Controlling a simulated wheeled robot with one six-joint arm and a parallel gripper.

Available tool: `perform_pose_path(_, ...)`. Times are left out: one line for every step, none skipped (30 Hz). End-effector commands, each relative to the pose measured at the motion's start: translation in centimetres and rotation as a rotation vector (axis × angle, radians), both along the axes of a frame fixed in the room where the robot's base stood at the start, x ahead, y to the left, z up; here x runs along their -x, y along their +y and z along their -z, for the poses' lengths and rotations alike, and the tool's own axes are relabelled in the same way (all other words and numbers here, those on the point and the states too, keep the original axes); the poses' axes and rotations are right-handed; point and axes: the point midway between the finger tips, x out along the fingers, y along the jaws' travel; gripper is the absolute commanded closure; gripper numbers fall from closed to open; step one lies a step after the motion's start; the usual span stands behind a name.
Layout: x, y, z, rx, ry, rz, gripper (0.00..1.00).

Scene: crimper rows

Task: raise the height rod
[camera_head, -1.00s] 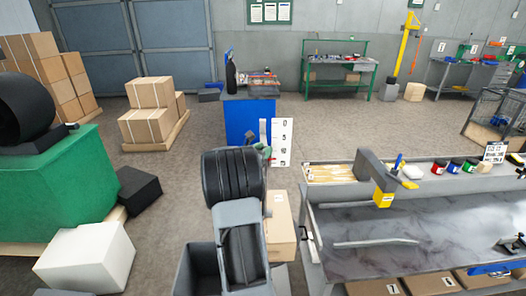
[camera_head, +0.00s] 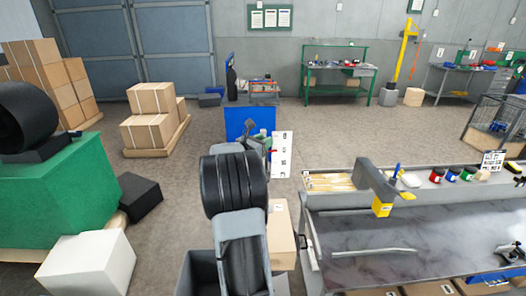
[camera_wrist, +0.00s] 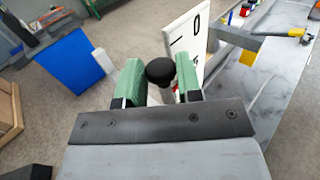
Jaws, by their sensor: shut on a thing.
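The height rod shows in the wrist view as a round black knob (camera_wrist: 160,71) with a pale shaft below it. My gripper (camera_wrist: 160,84) has its green fingers on both sides of the knob and is shut on the rod. The white number scale (camera_wrist: 188,42) stands just behind and to the right of the knob. In the head view the scale (camera_head: 281,156) stands right of my gripper (camera_head: 267,144). The rod and its lower end are hidden behind my arm there.
A blue panel (camera_head: 250,120) stands behind my gripper. A cardboard box (camera_head: 281,235) stands beside my arm.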

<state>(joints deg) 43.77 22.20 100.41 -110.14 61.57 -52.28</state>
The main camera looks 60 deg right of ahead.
Motion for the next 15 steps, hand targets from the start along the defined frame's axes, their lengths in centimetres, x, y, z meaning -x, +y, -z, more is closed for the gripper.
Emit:
perform_pose_path(0.1,-0.1,-1.9,0.006,-0.003,0.004,1.0)
perform_pose_path(0.2,-0.1,-2.5,0.006,-0.004,0.004,1.0)
perform_pose_path(0.2,-0.1,-3.3,0.006,-0.004,0.004,1.0)
perform_pose_path(0.2,-0.1,-3.8,0.006,-0.003,0.005,1.0)
perform_pose_path(0.2,-0.1,-4.3,0.006,-0.004,0.005,1.0)
perform_pose_path(0.2,-0.1,-4.8,0.006,-0.003,0.005,1.0)
perform_pose_path(0.2,-0.1,-5.1,0.005,-0.002,0.005,1.0)
perform_pose_path(0.2,-0.1,-5.4,0.005,-0.001,0.005,1.0)
perform_pose_path(0.2,-0.1,-5.8,0.005,-0.001,0.005,1.0)
perform_pose_path(0.2,-0.1,-6.0,0.005,-0.002,0.005,1.0)
perform_pose_path(0.2,-0.1,-6.2,0.005,-0.002,0.005,1.0)
perform_pose_path(0.2,-0.1,-6.3,0.005,-0.001,0.006,1.0)
perform_pose_path(0.2,-0.1,-6.4,0.005,-0.001,0.006,1.0)
perform_pose_path(0.2,-0.1,-6.5,0.005,-0.001,0.006,1.0)
perform_pose_path(0.2,-0.1,-6.6,0.005,-0.001,0.006,1.0)
